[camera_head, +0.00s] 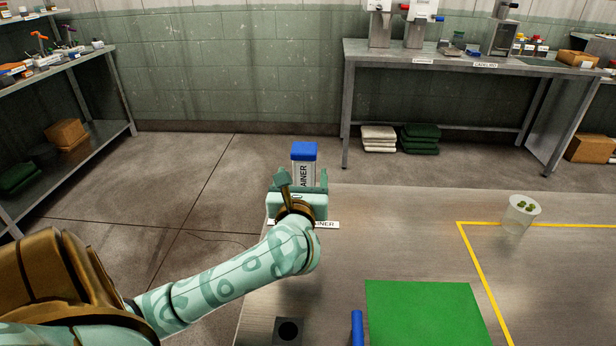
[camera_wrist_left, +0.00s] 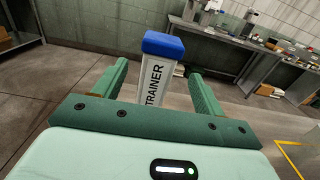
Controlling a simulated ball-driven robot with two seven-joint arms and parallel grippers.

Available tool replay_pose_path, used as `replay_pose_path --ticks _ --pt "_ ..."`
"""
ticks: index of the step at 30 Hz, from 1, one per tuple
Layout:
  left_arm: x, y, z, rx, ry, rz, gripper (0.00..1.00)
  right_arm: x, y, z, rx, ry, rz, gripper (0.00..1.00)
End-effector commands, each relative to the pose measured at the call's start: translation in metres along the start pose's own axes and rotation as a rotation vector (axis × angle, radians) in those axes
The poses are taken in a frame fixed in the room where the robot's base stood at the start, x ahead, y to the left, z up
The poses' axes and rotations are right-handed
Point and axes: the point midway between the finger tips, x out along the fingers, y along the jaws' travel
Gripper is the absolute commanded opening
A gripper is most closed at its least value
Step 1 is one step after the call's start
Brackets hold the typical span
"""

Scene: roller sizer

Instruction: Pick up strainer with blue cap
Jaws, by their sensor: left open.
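The strainer is an upright pale box with a blue cap (camera_head: 304,151) and dark lettering on its side, near the table's far left corner. In the left wrist view the strainer (camera_wrist_left: 155,80) stands between the two green fingers, with a gap on each side. My left gripper (camera_head: 302,180) is open around or just in front of it; I cannot tell how deep the strainer sits between the fingers. The gripper hides its lower part in the head view. My right gripper is not in view.
A label strip (camera_head: 327,225) lies by the gripper. The table (camera_head: 400,230) also holds a green mat (camera_head: 425,312), a clear cup with green pieces (camera_head: 520,212), yellow tape lines (camera_head: 483,280), a blue cylinder (camera_head: 357,328) and a dark block (camera_head: 288,331). The table middle is clear.

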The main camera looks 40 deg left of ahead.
Motion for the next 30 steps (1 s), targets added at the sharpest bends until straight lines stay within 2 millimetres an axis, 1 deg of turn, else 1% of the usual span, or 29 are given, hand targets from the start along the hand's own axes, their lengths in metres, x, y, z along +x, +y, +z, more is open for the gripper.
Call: replay_pose_path --ticks 1,3,6,8,14,21,23,26,30 --pt "0.001 0.000 -0.021 0.008 0.008 0.000 0.71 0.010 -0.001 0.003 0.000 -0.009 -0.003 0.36" --pt "0.000 0.000 -0.039 0.009 0.008 0.000 0.71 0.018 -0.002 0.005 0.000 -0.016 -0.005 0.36" --pt "0.001 0.000 -0.058 0.010 0.006 0.000 0.71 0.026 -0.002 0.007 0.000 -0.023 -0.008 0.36" --pt "0.000 0.000 -0.066 0.009 0.005 -0.001 0.71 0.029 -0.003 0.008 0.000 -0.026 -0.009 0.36" --pt "0.018 0.000 -0.062 0.006 -0.002 -0.001 0.71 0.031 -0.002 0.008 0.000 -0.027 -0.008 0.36" --pt "0.060 0.000 -0.064 0.009 0.000 -0.001 0.71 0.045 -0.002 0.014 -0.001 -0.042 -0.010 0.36" --pt "0.068 0.000 -0.063 0.009 0.000 0.000 0.71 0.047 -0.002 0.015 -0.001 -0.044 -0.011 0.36" --pt "0.074 0.000 -0.062 0.007 0.001 -0.001 0.71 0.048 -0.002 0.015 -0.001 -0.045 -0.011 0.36" --pt "0.075 0.000 -0.060 0.006 0.001 -0.001 0.71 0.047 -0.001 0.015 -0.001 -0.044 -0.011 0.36"
